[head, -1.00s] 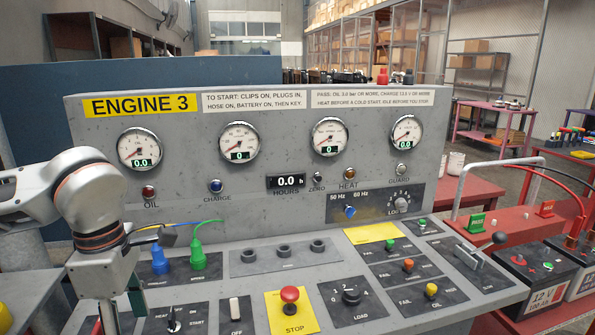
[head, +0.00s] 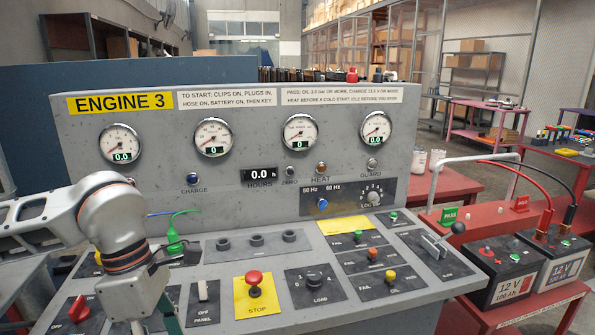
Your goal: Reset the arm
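My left arm (head: 115,225) comes in from the left, with its white wrist hanging down in front of the console's left side. The upper part of my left gripper (head: 138,326) shows at the bottom edge beside a dark green part (head: 172,324). Its fingertips are out of frame, so I cannot tell whether it is open or holds anything. My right gripper is not in view. The grey Engine 3 console (head: 265,215) fills the middle, its gauges reading zero. My arm hides part of its lower left, including the area under the oil gauge (head: 121,143).
A red knob (head: 78,308) is left of my wrist; a green plug (head: 175,240) and red stop button (head: 254,279) are to its right. Two batteries (head: 515,272) stand on a red cart at right. A blue partition (head: 25,120) stands behind the console.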

